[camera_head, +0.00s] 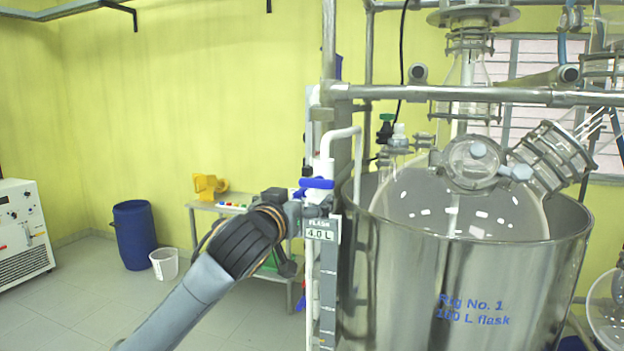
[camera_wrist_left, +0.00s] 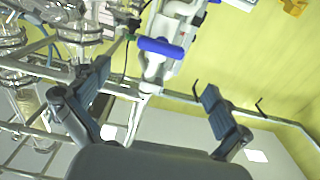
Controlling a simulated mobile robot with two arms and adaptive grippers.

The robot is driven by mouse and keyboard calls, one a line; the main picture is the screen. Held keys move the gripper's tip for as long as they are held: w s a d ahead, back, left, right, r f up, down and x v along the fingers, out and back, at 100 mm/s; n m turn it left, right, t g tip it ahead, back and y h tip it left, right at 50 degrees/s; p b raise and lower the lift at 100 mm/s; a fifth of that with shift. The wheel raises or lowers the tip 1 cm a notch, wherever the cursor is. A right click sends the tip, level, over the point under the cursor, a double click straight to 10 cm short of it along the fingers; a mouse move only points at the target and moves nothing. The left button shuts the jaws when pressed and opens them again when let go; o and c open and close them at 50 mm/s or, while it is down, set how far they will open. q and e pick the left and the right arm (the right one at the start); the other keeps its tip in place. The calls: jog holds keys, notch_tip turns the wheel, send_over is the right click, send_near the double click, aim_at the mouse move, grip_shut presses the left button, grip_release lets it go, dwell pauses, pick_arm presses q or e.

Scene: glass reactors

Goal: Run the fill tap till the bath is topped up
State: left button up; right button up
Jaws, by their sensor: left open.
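The fill tap is a white pipe with a blue lever handle (camera_head: 317,183), left of the bath; its spout (camera_head: 357,160) bends over the rim. The blue handle (camera_wrist_left: 160,47) also shows in the left wrist view, beyond my fingers and roughly between them. The bath is a big steel vessel (camera_head: 390,280) around a round glass flask (camera_head: 425,205); its water level is hidden by the wall. My left gripper (camera_head: 298,203) is by the tap, just left of and below the handle. In the left wrist view the left gripper (camera_wrist_left: 155,84) is open and empty.
A display (camera_head: 320,234) under the tap reads "FLASK 4.0 L". Steel frame bars (camera_head: 440,93) cross above the bath. A small table (camera_head: 202,206) with a yellow object (camera_head: 209,187), a blue drum (camera_head: 134,235) and a white bucket (camera_head: 164,264) stand behind. Floor is free at left.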

aim_at(315, 184)
pick_arm(q)
jog(key=p+x, duration=0.4)
jog(key=x, duration=0.5)
jog(key=shift+w+r, duration=0.1)
jog(key=shift+w, duration=0.15)
jog(key=shift+w+d, duration=0.2)
jog(key=shift+w, duration=0.6)
jog(key=c, duration=1.1)
